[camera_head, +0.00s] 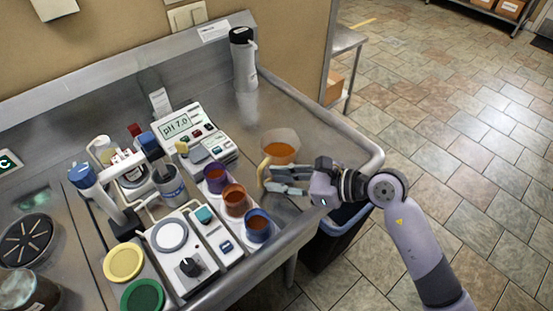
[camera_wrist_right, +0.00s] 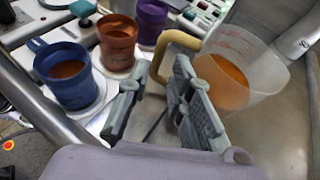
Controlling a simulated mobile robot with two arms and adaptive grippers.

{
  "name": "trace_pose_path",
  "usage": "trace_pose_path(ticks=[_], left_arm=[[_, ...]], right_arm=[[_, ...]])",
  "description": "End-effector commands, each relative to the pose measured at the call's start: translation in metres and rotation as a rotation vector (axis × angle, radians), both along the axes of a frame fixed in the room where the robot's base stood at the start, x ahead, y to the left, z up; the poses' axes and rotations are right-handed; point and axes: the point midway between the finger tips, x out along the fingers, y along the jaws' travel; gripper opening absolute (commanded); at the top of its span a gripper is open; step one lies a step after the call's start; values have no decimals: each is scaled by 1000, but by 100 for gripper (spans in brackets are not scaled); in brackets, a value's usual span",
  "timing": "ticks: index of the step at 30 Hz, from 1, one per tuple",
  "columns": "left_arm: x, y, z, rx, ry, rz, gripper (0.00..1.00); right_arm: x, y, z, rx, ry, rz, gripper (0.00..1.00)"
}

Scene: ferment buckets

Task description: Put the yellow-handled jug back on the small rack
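The clear jug (camera_head: 281,141) with orange liquid and a yellow handle (camera_head: 264,172) stands on the steel bench, right of the mugs. In the right wrist view the jug (camera_wrist_right: 236,72) is at upper right, its handle (camera_wrist_right: 176,46) toward my fingers. My right gripper (camera_head: 284,181) is open, its fingertips close to the handle; the fingers also show apart in the right wrist view (camera_wrist_right: 158,100). I cannot tell whether they touch the handle. I cannot make out the small rack for certain. My left gripper is not in view.
Purple (camera_head: 216,178), orange (camera_head: 235,199) and blue (camera_head: 257,225) mugs stand in a row left of my right gripper. A pH meter (camera_head: 195,133) is behind them. A white-and-black bottle (camera_head: 243,60) stands at the back. Bench space behind the jug is clear.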

Motion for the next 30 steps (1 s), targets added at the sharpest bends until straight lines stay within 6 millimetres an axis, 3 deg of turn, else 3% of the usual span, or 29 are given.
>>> trace_pose_path(ticks=[11, 20, 30], left_arm=[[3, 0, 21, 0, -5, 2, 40], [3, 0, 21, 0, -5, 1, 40], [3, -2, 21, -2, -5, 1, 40]], right_arm=[[17, 41, -14, 3, 2, 0, 20], [19, 44, -18, 1, 1, 1, 20], [19, 44, -17, 1, 1, 1, 0]])
